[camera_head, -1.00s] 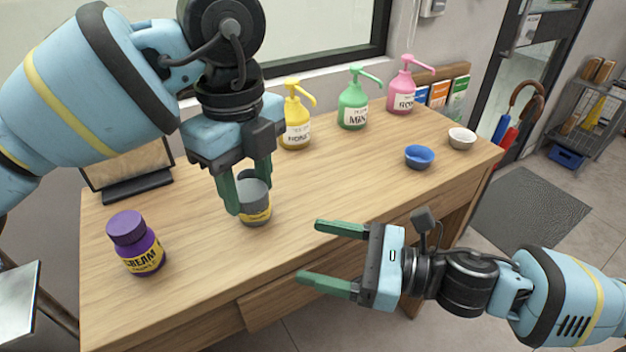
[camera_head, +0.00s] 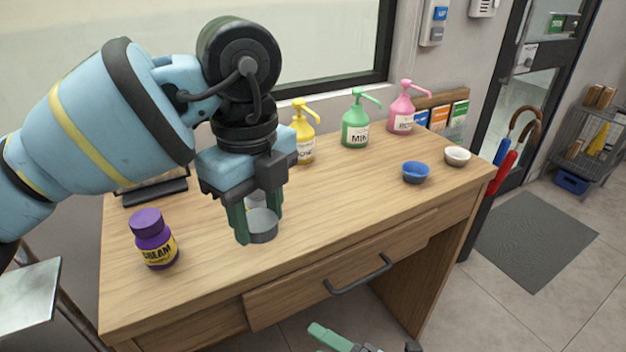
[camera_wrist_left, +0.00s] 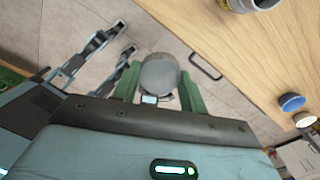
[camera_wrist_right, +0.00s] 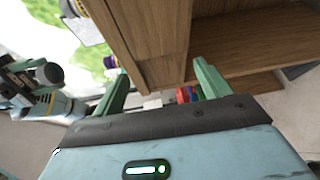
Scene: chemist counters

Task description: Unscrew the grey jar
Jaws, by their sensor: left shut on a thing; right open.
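My left gripper (camera_head: 259,226) is shut on the round grey lid (camera_head: 262,227). The lid fills the space between the fingers in the left wrist view (camera_wrist_left: 160,74), with floor behind it. The grey jar (camera_wrist_left: 248,4) with a yellow label stands apart from the lid on the counter, at the top edge of that view. In the head view the jar is mostly hidden behind the lid and fingers. My right gripper (camera_wrist_right: 163,74) is open and empty, low in front of the counter; only part of it shows at the bottom of the head view.
A purple cream jar (camera_head: 154,240) stands on the counter (camera_head: 340,205) at the left. Yellow (camera_head: 305,140), green (camera_head: 355,122) and pink (camera_head: 400,110) pump bottles stand at the back. A blue bowl (camera_head: 415,173) and white bowl (camera_head: 457,156) are at the right. The counter's middle is clear.

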